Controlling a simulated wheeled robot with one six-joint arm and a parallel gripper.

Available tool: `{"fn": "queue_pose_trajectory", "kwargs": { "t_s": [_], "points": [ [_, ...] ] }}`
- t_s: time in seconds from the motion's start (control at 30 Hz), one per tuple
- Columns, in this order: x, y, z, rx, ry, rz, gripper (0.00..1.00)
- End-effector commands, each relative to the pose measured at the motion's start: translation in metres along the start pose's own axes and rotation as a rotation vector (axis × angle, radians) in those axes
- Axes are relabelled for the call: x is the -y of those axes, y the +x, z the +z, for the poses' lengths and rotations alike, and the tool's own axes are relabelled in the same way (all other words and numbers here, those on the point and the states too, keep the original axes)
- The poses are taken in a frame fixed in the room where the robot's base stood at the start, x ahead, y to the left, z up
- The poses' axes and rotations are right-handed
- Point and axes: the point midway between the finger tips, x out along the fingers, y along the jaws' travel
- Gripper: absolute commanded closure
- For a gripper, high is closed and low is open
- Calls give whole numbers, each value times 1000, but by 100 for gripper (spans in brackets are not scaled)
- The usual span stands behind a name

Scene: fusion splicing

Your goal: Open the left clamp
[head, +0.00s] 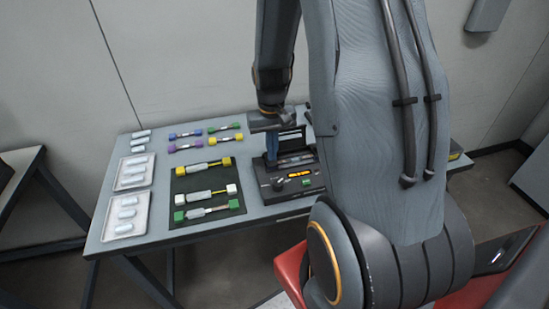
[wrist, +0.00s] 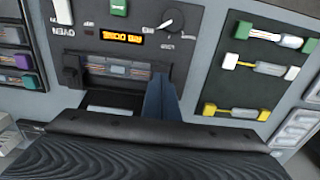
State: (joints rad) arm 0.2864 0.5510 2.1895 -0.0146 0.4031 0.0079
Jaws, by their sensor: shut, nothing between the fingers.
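The fusion splicer (head: 290,184) is a dark box on the table, with an orange display, a knob and a green button. It also shows in the wrist view (wrist: 125,55), turned about so that its knob side lies at the right. My gripper (head: 271,150) reaches down at the splicer's left end, its blue fingers together and empty. In the wrist view the fingers (wrist: 160,95) stand at the right end of the splicer's central slot. The left clamp is hidden behind them, and I cannot tell whether they touch it. A black clamp (wrist: 72,72) shows at the other end.
A dark mat (head: 208,192) with several capped holders lies left of the splicer. More coloured holders (head: 205,136) lie behind it. Two white trays (head: 127,214) (head: 134,172) hold pale pieces at the table's left. Bare grey table (head: 160,220) lies between.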

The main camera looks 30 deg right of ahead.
Motion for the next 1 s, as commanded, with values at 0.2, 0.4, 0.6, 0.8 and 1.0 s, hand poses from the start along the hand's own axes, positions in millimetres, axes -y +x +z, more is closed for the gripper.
{"fn": "queue_pose_trajectory", "kwargs": {
  "t_s": [0.2, 0.4, 0.6, 0.8, 1.0],
  "points": [
    [0, 18, 1, 34, 1, 4, 100],
    [3, 19, -6, 37, 0, 6, 100],
    [4, 16, -13, 36, 0, 8, 100],
    [4, 11, -17, 33, 1, 7, 100],
    [4, 9, -17, 29, -1, 6, 100]
  ]
}}
